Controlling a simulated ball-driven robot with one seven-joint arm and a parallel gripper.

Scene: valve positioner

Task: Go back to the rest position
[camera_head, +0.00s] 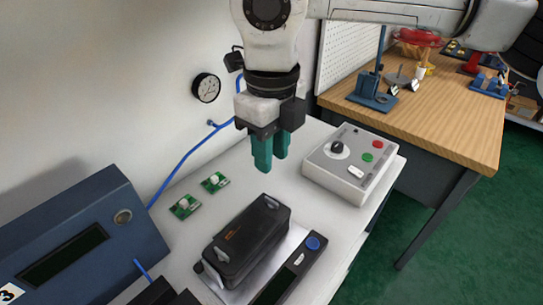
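My gripper (271,164) hangs from the arm at the upper middle, with its two teal fingers pointing down. The fingers stand a little apart and I see nothing between them. The gripper is above the white bench (236,165), behind the black valve positioner (249,240) and apart from it. The black positioner sits on a light plate on the bench.
A grey control box (352,170) with buttons and a knob stands right of the gripper. A blue device (75,235) is at left, with two small green boards (185,207) nearby. A wall gauge (206,88) and a wooden table (440,110) are behind.

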